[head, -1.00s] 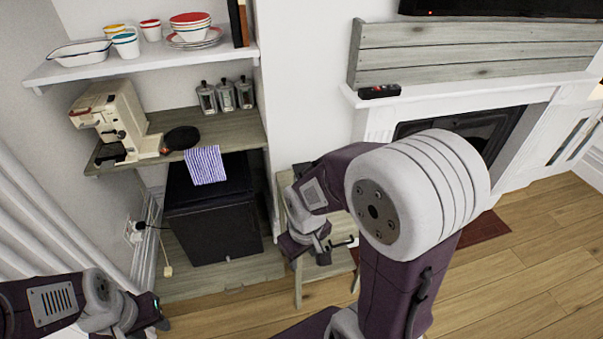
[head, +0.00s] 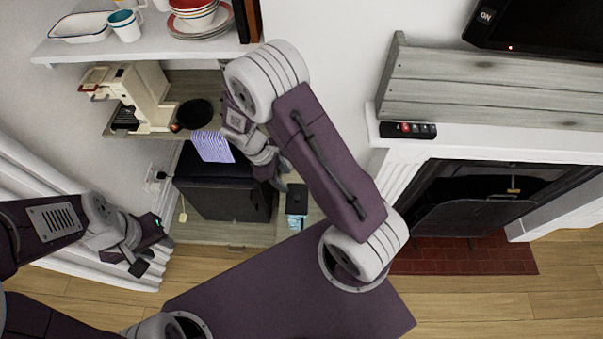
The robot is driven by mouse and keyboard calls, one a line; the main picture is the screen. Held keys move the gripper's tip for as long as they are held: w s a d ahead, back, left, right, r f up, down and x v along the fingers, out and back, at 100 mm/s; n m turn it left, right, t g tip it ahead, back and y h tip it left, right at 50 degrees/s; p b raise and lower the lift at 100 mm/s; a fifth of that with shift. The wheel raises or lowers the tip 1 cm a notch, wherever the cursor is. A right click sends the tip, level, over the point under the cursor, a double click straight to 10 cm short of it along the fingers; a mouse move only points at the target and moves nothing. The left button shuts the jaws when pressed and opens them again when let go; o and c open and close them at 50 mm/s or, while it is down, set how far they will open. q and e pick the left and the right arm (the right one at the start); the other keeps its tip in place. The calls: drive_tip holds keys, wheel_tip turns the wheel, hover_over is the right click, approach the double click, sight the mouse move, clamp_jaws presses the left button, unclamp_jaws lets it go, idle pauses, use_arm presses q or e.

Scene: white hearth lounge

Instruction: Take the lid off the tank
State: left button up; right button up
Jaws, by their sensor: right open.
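A small tank with a blue, see-through body (head: 295,221) and a black lid (head: 297,198) stands on a pale wooden stool, right of the black cabinet. The lid sits on top of the tank. My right gripper (head: 277,180) is open, pointing down just left of and close to the lid; I cannot tell whether it touches it. My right arm hides part of the shelves behind. My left gripper (head: 153,256) is at the lower left, away from the tank, and appears open and empty.
A black cabinet (head: 225,195) stands below. The fireplace (head: 470,200) is at the right. Crockery sits on the upper white shelf.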

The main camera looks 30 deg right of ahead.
sight(296, 197)
drive_tip(key=shift+s+d+f+g+p, duration=0.15)
drive_tip(key=shift+s+f+g+p, duration=0.15)
drive_tip(key=shift+s+f+p, duration=1.2)
drive_tip(key=shift+f+p, duration=0.05)
drive_tip(key=shift+f, duration=0.05)
drive_tip(key=p+x, duration=0.1)
drive_tip(key=x, duration=0.3)
drive_tip(key=shift+d+f, duration=0.15)
drive_tip(key=shift+f, duration=0.1)
use_arm(q)
drive_tip(key=r, duration=0.5)
drive_tip(key=shift+s+a, duration=0.2)
drive_tip(key=shift+a, duration=0.2)
use_arm(e)
drive_tip(key=shift+r, duration=0.1)
clamp_jaws()
